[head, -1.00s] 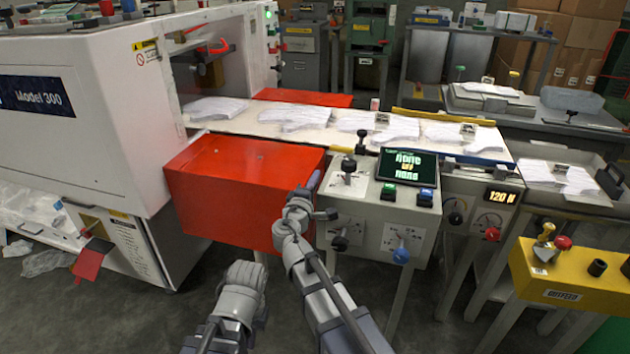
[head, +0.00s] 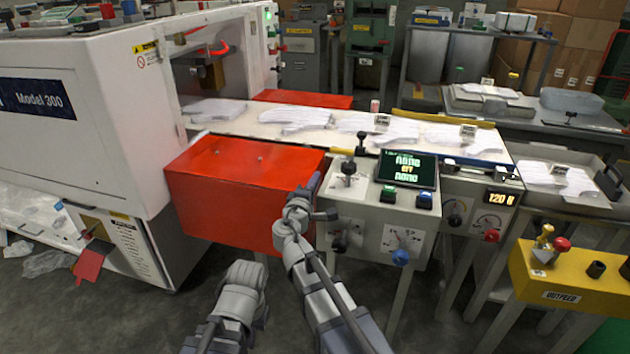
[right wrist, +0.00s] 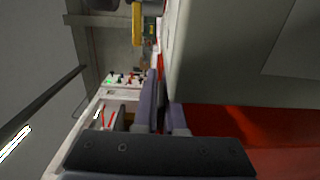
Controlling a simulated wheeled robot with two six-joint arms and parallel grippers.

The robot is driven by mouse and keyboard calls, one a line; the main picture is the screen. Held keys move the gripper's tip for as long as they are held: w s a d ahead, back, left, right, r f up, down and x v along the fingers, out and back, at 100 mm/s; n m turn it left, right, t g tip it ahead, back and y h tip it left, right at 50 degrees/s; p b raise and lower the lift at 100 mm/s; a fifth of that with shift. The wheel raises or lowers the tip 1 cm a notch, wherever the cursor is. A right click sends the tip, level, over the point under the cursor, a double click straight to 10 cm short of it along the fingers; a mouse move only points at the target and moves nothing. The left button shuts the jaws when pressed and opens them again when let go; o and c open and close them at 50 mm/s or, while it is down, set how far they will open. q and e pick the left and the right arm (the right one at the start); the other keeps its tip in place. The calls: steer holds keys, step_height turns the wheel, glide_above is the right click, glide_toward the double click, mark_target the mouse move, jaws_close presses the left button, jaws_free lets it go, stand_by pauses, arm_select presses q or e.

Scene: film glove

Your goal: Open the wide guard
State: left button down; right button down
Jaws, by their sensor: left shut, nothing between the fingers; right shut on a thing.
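The wide guard (head: 235,180) is a red box-shaped cover in front of the belt, beside the white machine. It looks closed, with its top level. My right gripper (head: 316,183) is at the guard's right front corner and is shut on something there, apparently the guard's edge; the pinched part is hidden. In the right wrist view, the fingers (right wrist: 164,108) are close together beside a red face of the guard (right wrist: 245,122). My left gripper (head: 246,276) is shut and empty, low in front of the guard and apart from it; its fingertips are hard to make out.
A control panel (head: 385,215) with a screen (head: 407,169), knobs and levers stands just right of the guard. The white machine (head: 75,120) is at left. The belt (head: 260,125) carries stacks of paper. A yellow box (head: 560,280) is at right. Floor in front is free.

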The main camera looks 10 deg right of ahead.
step_height(320, 180, up, 10)
steer(key=w+d+g+y+p, duration=0.1)
steer(key=w+g+y+p, duration=0.35)
steer(key=p, duration=1.55)
steer(key=w+d+r+g+y+p, duration=0.2)
steer(key=w+d+r+g+p, duration=0.3)
steer(key=p, duration=1.2)
steer(key=shift+w+d+r+g, duration=0.3)
steer(key=shift+w+r+g, duration=0.7)
steer(key=shift+w+g, duration=0.95)
steer(key=shift+s+g+y, duration=0.25)
steer(key=shift+s+g, duration=0.05)
steer(key=shift+s, duration=0.05)
steer(key=c, duration=1.1)
jaws_free()
steer(key=shift+o, duration=0.5)
